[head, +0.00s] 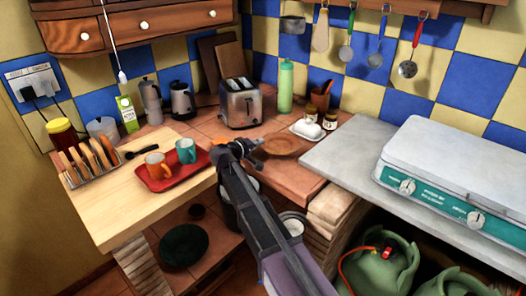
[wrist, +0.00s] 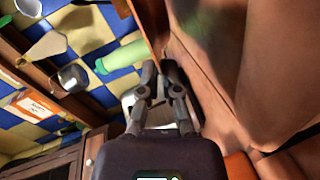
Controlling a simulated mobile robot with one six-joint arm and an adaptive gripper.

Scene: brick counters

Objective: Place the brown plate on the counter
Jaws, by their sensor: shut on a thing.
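The brown plate (head: 284,145) is a round, flat disc in the head view, low over the tiled counter (head: 285,180) between the toaster and the grey worktop. My gripper (head: 254,147) reaches in from the front and is shut on the plate's left edge. I cannot tell whether the plate's underside touches the counter. In the wrist view my gripper's fingers (wrist: 162,80) are close together against a brown surface; the plate's outline is hard to make out there.
A toaster (head: 239,103) stands behind my gripper. A white butter dish (head: 308,129) sits just behind the plate. A red tray (head: 172,172) with two cups lies to the left. The grey worktop (head: 345,145) with a camping stove (head: 455,180) is at right.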

